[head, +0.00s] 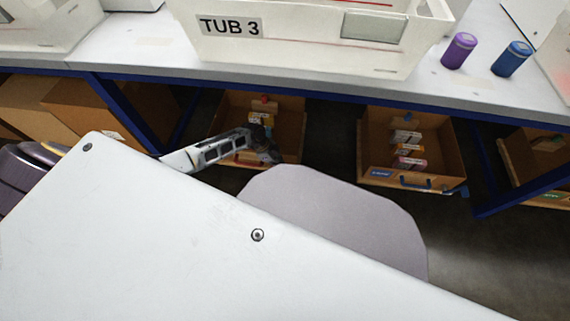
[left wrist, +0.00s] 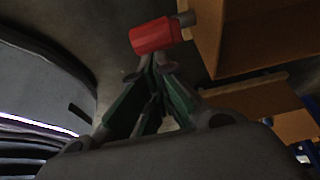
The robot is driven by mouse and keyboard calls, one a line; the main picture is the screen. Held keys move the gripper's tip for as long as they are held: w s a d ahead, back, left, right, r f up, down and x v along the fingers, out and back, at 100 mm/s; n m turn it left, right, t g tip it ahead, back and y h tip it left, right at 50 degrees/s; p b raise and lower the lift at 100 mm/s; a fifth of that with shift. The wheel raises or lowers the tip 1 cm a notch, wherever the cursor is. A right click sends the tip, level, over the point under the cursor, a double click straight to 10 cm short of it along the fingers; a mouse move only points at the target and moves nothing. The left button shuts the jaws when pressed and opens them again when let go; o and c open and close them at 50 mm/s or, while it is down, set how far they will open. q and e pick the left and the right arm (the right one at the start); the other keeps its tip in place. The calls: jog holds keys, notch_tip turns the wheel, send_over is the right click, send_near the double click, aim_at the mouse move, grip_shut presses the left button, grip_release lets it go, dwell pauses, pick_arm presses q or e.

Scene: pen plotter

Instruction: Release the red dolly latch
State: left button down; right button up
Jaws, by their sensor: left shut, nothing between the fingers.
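The red latch (left wrist: 152,36) is a short red block or cylinder on a grey stem, at the top middle of the left wrist view. The stem meets a tan wooden box (left wrist: 245,35). My left gripper (left wrist: 152,62) is shut and empty, its fingertips just below the red latch in that view. Whether they touch it I cannot tell. In the head view my left gripper (head: 268,150) is small and dark, in front of an open wooden drawer (head: 290,128) under the table. I cannot surely pick out the latch there. My right gripper is not in view.
The table (head: 140,50) carries a white tub labelled TUB 3 (head: 300,45), a purple cylinder (head: 459,51) and a blue one (head: 511,59). A second open drawer (head: 440,135) holds several small boxes. A blue leg (head: 485,175) stands at right.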

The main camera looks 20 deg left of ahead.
pick_arm(q)
jog(key=shift+s+a+f, duration=0.15)
jog(key=shift+a, duration=0.3)
jog(key=shift+s+a+f, duration=0.1)
jog(key=shift+s+a, duration=0.05)
jog(key=shift+a, duration=0.25)
jog(key=shift+s+a+f, duration=0.1)
jog(key=shift+s+a, duration=0.05)
jog(key=shift+a, duration=0.15)
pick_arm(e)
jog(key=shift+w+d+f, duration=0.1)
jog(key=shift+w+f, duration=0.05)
pick_arm(q)
jog(key=shift+d, duration=0.2)
jog(key=shift+d+r, duration=0.25)
jog(key=shift+w+d+r+p, duration=0.25)
jog(key=shift+d+r+p, duration=0.2)
jog(key=shift+p, duration=0.35)
jog(key=s+a+r+p, duration=0.1)
jog(key=a+r+p, duration=0.3)
jog(key=a+r, duration=0.2)
jog(key=shift+s+a+r, duration=0.15)
jog(key=shift+s+a, duration=0.25)
jog(key=shift+a, duration=0.25)
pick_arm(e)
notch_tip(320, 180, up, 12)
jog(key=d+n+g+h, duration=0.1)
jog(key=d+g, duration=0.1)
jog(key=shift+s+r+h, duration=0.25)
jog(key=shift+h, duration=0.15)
